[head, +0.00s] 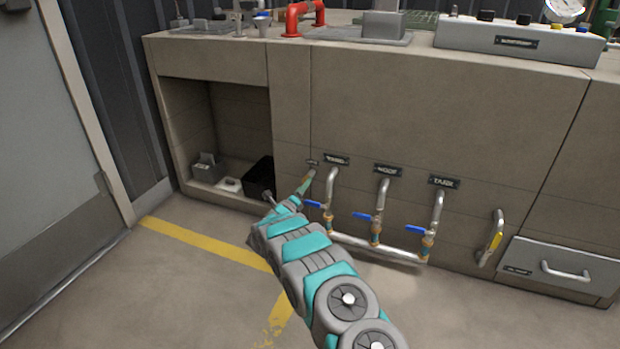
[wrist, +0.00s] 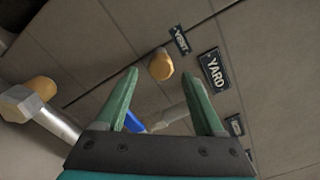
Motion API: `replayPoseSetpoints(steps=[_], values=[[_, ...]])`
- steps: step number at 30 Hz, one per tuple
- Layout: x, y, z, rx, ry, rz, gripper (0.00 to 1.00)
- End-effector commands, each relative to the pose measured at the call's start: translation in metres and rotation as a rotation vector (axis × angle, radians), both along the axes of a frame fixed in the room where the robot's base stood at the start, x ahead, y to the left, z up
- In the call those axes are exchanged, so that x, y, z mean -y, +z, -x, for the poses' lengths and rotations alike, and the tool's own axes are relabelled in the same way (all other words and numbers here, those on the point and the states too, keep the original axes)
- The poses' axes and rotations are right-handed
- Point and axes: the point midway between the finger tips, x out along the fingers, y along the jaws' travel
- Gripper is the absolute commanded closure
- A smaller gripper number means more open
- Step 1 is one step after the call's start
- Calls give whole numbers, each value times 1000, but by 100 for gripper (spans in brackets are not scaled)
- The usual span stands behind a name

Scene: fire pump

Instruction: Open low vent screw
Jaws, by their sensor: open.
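The low vent screw is a brass hex head (wrist: 160,65) on the cabinet front, beside the small VENT label (wrist: 180,40) in the wrist view. In the head view the VENT label (head: 312,162) shows, but I cannot make out the screw near my gripper. My gripper (wrist: 161,73) has two green fingers spread apart with nothing between them. The screw head appears just beyond and between the fingertips; I cannot tell the remaining gap. In the head view my gripper (head: 306,183) reaches to the cabinet front, left of the YARD pipe (head: 331,188).
Pipes with blue-handled valves (head: 362,217) run along the cabinet right of my gripper, joined by a low pipe (head: 350,241). The YARD label (wrist: 213,72) is close by. An open niche with a black bin (head: 260,178) lies left. The floor in front is clear.

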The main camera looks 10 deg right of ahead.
Motion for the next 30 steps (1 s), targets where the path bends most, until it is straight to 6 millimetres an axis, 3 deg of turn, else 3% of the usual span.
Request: replayPoseSetpoints(steps=[15, 30], values=[[27, -1, -47, 0, 1, -1, 30], [36, 0, -63, -2, 2, 2, 30]])
